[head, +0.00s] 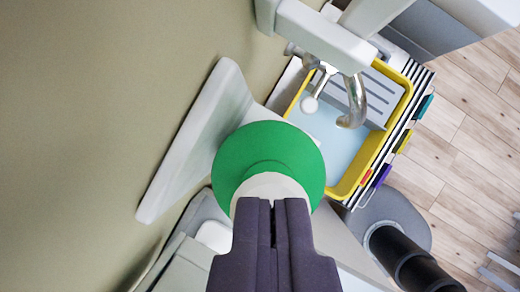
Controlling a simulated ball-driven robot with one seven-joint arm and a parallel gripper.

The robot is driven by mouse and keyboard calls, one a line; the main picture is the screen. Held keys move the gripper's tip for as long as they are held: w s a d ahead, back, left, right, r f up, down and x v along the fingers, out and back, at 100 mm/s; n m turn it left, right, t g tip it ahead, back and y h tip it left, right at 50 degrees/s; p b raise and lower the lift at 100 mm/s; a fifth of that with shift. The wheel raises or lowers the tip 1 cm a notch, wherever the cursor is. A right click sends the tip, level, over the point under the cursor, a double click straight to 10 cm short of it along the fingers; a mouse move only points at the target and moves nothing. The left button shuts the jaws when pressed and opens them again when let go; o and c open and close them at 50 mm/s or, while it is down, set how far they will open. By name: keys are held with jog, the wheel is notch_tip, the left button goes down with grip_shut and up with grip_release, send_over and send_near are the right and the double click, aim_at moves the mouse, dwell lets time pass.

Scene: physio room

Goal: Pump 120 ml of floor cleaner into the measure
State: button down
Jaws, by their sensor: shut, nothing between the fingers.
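My gripper (275,203) points away from me at the bottom centre, its two dark fingers shut together with nothing between them. Just beyond the fingertips is a round green disc (268,142) with a pale round knob (268,187) in its middle, seen from above. It looks like the top of the cleaner pump, but I cannot be sure. The fingertips overlap the knob in the picture; I cannot tell whether they touch it. I cannot make out the measure in this view.
A yellow-rimmed basin (347,187) with a pale blue inside lies beyond, to the right. A curved metal tap (355,100) reaches over it. A pale slanted panel (190,140) stands on the left by the beige wall (90,90). Wooden floor (470,140) shows at right.

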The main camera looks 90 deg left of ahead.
jog(key=shift+f, duration=0.2)
jog(key=shift+f+b, duration=1.2)
jog(key=shift+r, duration=0.2)
jog(key=shift+r+p, duration=0.5)
jog(key=shift+r, duration=0.7)
jog(key=shift+f, duration=0.2)
